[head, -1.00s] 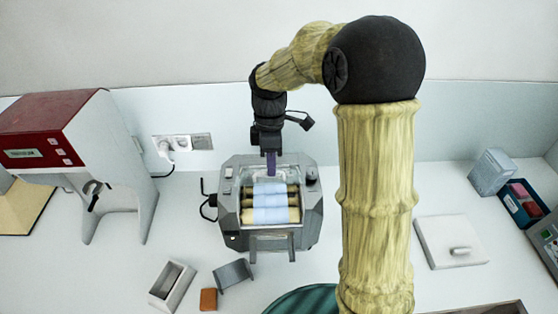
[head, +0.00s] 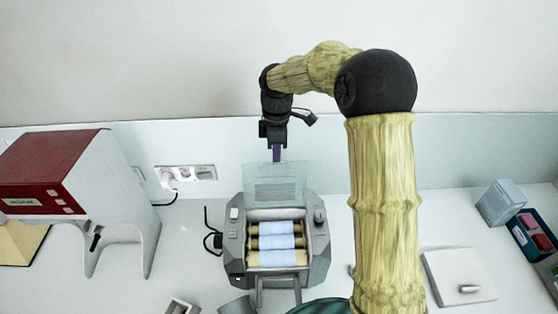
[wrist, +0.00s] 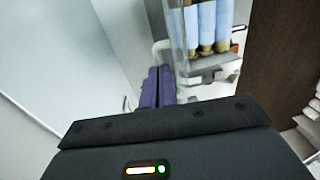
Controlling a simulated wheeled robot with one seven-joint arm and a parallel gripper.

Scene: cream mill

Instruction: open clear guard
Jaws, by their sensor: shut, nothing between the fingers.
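The cream mill (head: 318,262) stands on the counter with its pale blue rollers (head: 277,242) uncovered at the front. Its clear guard (head: 275,184) is raised, standing up along the back of the rollers. My gripper (head: 277,155) is shut and empty, pointing down at the guard's top edge. The purple fingers seem to touch or lie just behind that edge; I cannot tell which. In the wrist view the shut fingers (wrist: 158,88) are beside the mill, whose rollers (wrist: 206,25) show to the right.
A red-and-white machine (head: 110,190) stands at left. A wall socket (head: 185,173) with a plug is behind the mill. At right are a white board with a handle (head: 455,272), a grey box (head: 500,203) and a blue tray (head: 522,240). The counter just right of the mill is partly hidden by my arm.

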